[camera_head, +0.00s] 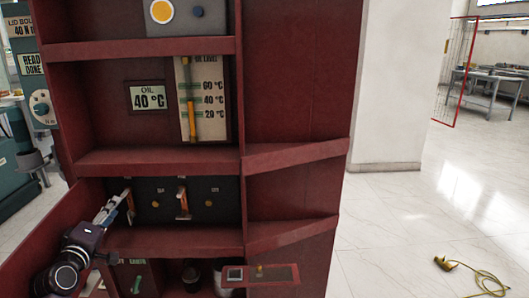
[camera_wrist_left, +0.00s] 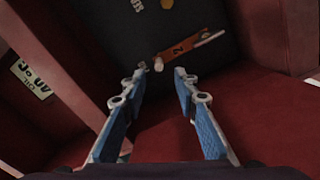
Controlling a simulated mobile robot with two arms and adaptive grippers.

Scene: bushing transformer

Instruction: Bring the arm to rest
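My left gripper (camera_head: 117,205) reaches from the lower left into the lower shelf bay of the dark red cabinet (camera_head: 290,90). In the left wrist view the gripper (camera_wrist_left: 158,88) has its two blue-padded fingers apart, with nothing between them. My left arm (camera_head: 75,255) shows at the lower left. My right gripper is not in view.
The black panel (camera_head: 155,210) carries several small fittings and an orange piece (camera_head: 182,203). Red shelf edges lie above and below the gripper. Free floor (camera_head: 400,230) lies right, with a brass item (camera_head: 445,263).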

